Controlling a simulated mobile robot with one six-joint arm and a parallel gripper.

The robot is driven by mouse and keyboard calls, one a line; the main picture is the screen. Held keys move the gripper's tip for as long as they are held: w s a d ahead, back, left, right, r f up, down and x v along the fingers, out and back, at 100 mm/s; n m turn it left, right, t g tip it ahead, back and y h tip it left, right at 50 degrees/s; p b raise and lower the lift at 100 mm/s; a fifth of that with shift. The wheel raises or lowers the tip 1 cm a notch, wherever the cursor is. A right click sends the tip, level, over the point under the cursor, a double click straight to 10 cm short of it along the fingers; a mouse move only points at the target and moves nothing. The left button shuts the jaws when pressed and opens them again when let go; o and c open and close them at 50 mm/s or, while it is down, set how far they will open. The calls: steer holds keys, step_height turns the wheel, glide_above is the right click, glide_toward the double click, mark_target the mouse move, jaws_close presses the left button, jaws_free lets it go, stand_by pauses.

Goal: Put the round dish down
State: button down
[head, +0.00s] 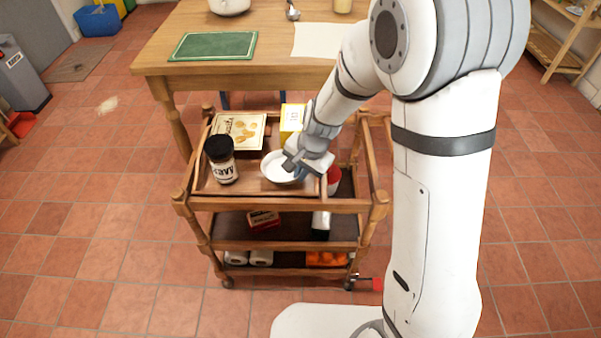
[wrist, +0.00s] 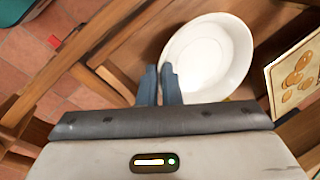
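The round dish (head: 278,168) is white and shallow, over the top tray of the wooden trolley (head: 240,188). It looks level or nearly so in the head view. I cannot tell whether its base touches the tray. In the wrist view the dish (wrist: 210,58) shows its empty inside. My gripper (head: 297,166) is at the dish's right side in the head view. In the wrist view its two blue fingers (wrist: 160,74) are close together at the dish's rim, seemingly with the rim between them. The arm hides part of the dish's right side.
A red item (head: 334,180) is at the right. The wooden table (head: 200,84) stands behind the trolley.

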steer(key=c, duration=2)
jaws_free()
steer(key=shift+f, duration=0.1)
steer(key=shift+c, duration=0.2)
steer(key=o, duration=0.4)
steer(key=p+v, duration=0.3)
steer(key=v, duration=0.9)
steer(key=s+d+r+n, duration=0.2)
steer(key=s+d, duration=0.3)
steer(key=s+d+r+n+h, duration=0.1)
steer(key=s+d+r, duration=0.1)
steer(key=s+d, duration=0.3)
steer(key=s+d+r+n+h, duration=0.1)
steer(key=s+d+r+n, duration=0.1)
steer(key=s+d, duration=0.3)
steer(key=shift+s+d+r+n, duration=0.3)
steer(key=shift+s+d+r, duration=0.05)
steer(key=shift+d+r, duration=0.2)
